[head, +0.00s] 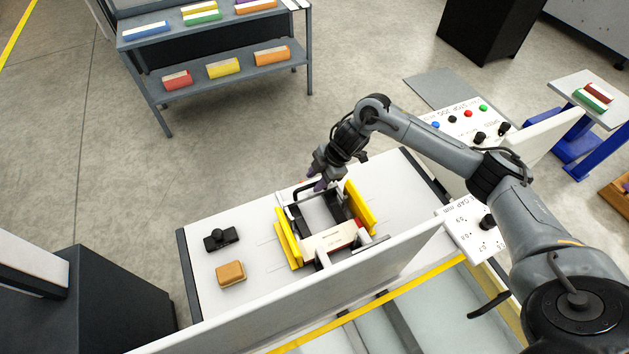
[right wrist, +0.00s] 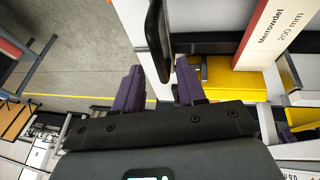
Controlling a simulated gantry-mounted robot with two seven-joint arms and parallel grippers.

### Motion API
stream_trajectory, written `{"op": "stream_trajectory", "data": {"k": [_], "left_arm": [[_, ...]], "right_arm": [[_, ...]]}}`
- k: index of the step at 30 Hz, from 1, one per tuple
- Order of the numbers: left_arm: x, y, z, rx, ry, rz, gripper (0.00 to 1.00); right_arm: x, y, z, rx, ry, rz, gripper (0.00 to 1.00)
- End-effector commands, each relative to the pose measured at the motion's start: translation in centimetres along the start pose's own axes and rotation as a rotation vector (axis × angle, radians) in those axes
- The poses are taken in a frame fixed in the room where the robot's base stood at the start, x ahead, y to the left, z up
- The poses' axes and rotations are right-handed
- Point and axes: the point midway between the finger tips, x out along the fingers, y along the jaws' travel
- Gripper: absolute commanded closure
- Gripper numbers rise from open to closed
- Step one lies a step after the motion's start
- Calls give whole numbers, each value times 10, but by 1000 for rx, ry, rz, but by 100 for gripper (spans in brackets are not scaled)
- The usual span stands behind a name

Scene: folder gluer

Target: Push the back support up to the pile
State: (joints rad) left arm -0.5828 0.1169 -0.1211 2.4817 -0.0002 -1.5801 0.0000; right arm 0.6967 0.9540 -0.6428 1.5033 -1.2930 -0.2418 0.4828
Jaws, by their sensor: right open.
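The pile (head: 330,240) is a cream stack with a red mark, at the near end between two yellow side guides (head: 288,245). In the right wrist view the pile (right wrist: 272,35) reads "Merrowdel 200 mm". The back support appears to be the dark upright bar (head: 292,197) at the far end of the guides, with a gap between it and the pile. My right gripper (head: 318,184) is open at that far end. In the right wrist view a dark bar (right wrist: 157,40) reaches down between its purple fingertips (right wrist: 158,80); I cannot tell whether they touch it. My left gripper is out of view.
A black tool (head: 221,239) and an orange-brown block (head: 231,273) lie on the white table (head: 210,215) to the left. A white panel (head: 350,290) stands along the near side. Control panels (head: 470,228) are at the right. The table's left part is mostly clear.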

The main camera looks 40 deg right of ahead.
Motion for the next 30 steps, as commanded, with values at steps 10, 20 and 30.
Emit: {"op": "stream_trajectory", "data": {"k": [10, 20, 30], "left_arm": [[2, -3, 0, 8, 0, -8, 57], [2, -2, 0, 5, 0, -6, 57], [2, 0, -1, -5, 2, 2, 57]], "right_arm": [[16, 0, 0, -1, -1, 1, 60], [15, 0, 0, -1, -1, 0, 83], [15, 0, 0, -1, -1, 0, 100]]}}
